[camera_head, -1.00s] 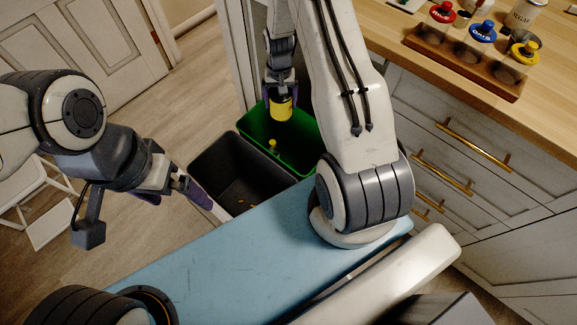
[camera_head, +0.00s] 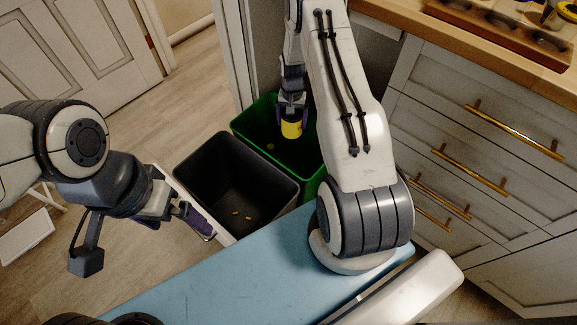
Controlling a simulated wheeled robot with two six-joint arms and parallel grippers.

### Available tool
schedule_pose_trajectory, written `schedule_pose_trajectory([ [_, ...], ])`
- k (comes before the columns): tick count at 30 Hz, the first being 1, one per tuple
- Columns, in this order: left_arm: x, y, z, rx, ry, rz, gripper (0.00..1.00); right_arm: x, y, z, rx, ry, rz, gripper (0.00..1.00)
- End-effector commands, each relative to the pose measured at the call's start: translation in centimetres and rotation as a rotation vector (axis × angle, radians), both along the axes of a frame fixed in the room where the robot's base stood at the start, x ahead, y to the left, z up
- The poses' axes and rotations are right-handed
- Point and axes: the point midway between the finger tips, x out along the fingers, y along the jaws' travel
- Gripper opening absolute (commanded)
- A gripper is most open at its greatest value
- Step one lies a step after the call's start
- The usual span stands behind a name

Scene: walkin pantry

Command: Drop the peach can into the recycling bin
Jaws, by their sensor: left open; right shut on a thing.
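A yellow can (camera_head: 291,129), which I take to be the peach can, hangs below my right gripper (camera_head: 291,112). The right gripper is shut on it and holds it over the green bin (camera_head: 241,131), the likely recycling bin. A small yellow thing shows inside the green bin at its left side. My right arm hides the bin's right part. My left gripper (camera_head: 205,228) is open and empty beside the near left edge of the dark grey bin (camera_head: 202,183).
The dark grey bin stands directly left of the green one, with small yellow bits on its floor. Drawers with brass handles (camera_head: 468,170) stand at the right under a wooden counter (camera_head: 420,30). A wooden rack (camera_head: 500,30) lies on it.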

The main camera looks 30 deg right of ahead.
Motion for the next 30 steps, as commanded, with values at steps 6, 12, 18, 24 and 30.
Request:
schedule_pose_trajectory([
  [6, 0.0, 0.0, -2.2, 0.000, 0.000, 0.000, 1.00, 0.0, 0.0, -2.5, 0.000, 0.000, 0.001, 0.36],
  [12, 0.0, 0.0, -2.1, 0.000, 0.000, 0.000, 1.00, 0.0, 0.0, -2.5, -0.001, -0.001, 0.001, 0.36],
  [18, 0.0, 0.0, -2.1, 0.000, 0.000, 0.000, 1.00, 0.0, 0.0, -2.5, -0.001, -0.001, 0.001, 1.00],
  [24, 0.0, 0.0, -2.0, 0.000, 0.000, 0.000, 1.00, 0.0, 0.0, -2.3, -0.001, -0.001, 0.001, 1.00],
  [30, 0.0, 0.0, -1.2, 0.000, 0.000, 0.000, 1.00, 0.1, 0.0, 0.5, -0.001, -0.004, 0.001, 1.00],
])
